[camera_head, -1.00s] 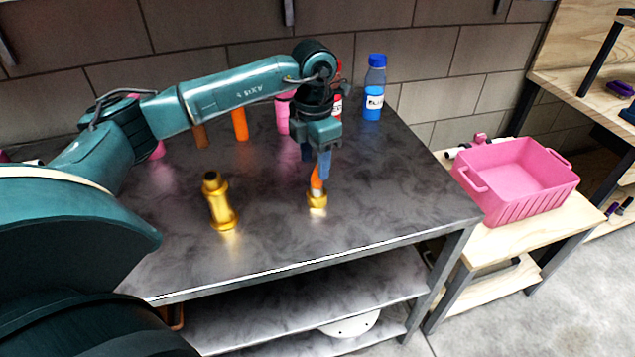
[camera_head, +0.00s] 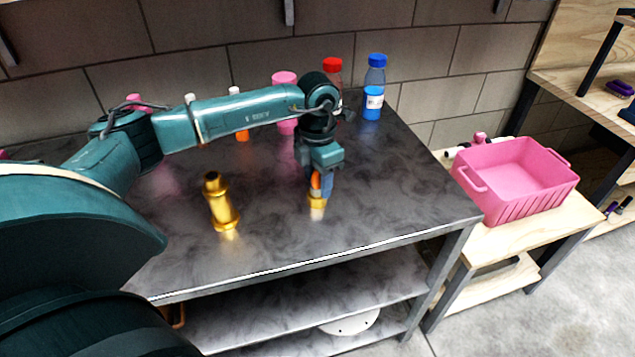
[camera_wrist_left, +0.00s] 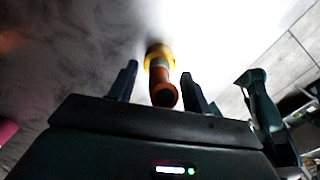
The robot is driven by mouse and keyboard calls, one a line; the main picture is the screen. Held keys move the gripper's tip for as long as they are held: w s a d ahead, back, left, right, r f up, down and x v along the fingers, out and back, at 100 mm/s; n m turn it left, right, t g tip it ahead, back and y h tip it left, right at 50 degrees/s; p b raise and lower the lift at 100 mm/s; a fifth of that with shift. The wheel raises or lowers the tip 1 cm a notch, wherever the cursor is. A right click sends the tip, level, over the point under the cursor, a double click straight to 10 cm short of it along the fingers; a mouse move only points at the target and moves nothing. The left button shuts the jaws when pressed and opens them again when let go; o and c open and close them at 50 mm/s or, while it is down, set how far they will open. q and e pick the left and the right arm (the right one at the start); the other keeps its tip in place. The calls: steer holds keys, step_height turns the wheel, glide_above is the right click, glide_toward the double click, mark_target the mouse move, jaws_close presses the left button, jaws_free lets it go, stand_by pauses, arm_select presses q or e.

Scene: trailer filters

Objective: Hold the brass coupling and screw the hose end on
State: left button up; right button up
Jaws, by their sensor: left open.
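The brass coupling (camera_head: 220,203) stands upright on the dark table, left of my left gripper. The hose end, an orange piece with a brass-coloured foot (camera_head: 317,200), stands on the table to the right of the coupling. My left gripper (camera_head: 320,190) points down over the hose end and is open. In the left wrist view the orange hose end (camera_wrist_left: 161,85) lies between the two dark fingers (camera_wrist_left: 160,85), with a gap on each side.
Bottles with red (camera_head: 332,66) and blue (camera_head: 376,85) caps and a pink container (camera_head: 285,78) stand at the back of the table. A pink crate (camera_head: 515,178) sits on a wooden bench to the right. The table's front right is clear.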

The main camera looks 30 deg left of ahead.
arm_select(q)
jaws_close()
stand_by(0.3)
steer(key=shift+r, duration=0.15)
step_height(320, 180, up, 10)
steer(key=shift+f, duration=0.1)
stand_by(0.3)
